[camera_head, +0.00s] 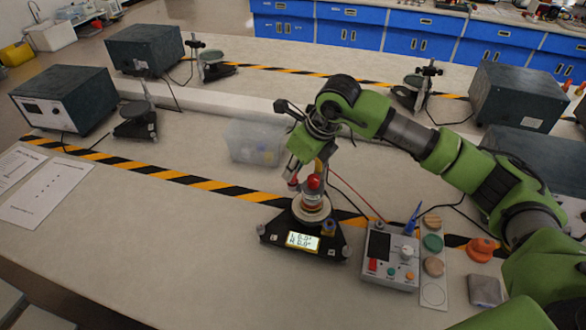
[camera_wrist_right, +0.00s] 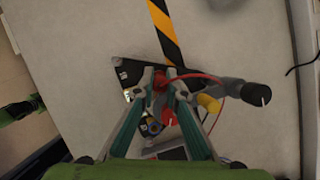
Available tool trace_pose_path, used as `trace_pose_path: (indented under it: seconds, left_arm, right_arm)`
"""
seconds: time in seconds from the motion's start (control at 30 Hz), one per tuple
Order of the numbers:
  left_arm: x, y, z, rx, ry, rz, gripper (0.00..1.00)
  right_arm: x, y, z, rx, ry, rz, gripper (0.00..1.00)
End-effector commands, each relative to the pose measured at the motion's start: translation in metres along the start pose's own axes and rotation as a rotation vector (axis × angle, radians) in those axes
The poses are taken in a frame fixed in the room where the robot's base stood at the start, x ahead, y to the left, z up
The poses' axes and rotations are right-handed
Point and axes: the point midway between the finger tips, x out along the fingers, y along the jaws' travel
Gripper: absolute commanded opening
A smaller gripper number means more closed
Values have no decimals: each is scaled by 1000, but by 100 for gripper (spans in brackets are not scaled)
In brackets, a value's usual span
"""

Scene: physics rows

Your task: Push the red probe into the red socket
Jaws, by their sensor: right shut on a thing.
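My right gripper (camera_head: 305,166) is shut on a small red piece, which looks like the red probe, directly above the black stand. In the right wrist view the gripper (camera_wrist_right: 163,93) has the red probe (camera_wrist_right: 160,82) between its fingertips, and a red lead runs off to the right. The black stand (camera_head: 275,233) has a lit display, a round stacked middle and a red top (camera_head: 314,182). I cannot make out the red socket for certain; the gripper and the stand's top overlap there. Whether the probe touches anything is unclear. My left gripper is not in view.
A grey meter box (camera_head: 391,256) with a blue probe (camera_head: 412,219) stands right of the stand, beside several round pads. A clear bin (camera_head: 253,142) stands behind. Dark instrument boxes (camera_head: 64,99) stand farther back. The bench's left front is clear apart from paper sheets (camera_head: 47,198).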

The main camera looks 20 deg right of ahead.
Motion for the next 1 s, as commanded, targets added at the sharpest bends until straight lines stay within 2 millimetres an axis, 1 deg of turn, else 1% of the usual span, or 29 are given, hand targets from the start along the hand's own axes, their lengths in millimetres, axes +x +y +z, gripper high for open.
trace_pose_path:
  seconds: [0.37,0.4,0.47,0.7,0.73,0.77,1.0]
  left_arm:
    - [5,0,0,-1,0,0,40]
    - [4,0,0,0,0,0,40]
    - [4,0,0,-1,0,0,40]
    - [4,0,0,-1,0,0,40]
    - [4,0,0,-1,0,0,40]
    - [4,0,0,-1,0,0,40]
    - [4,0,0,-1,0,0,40]
  right_arm:
    - [5,0,-2,0,0,0,0]
    - [4,0,-2,0,0,0,17]
    - [4,0,-2,0,0,0,31]
    - [4,0,-2,0,0,0,31]
    - [4,0,-2,0,0,0,34]
    - [4,0,-2,0,0,0,39]
    - [4,0,-2,0,0,0,39]
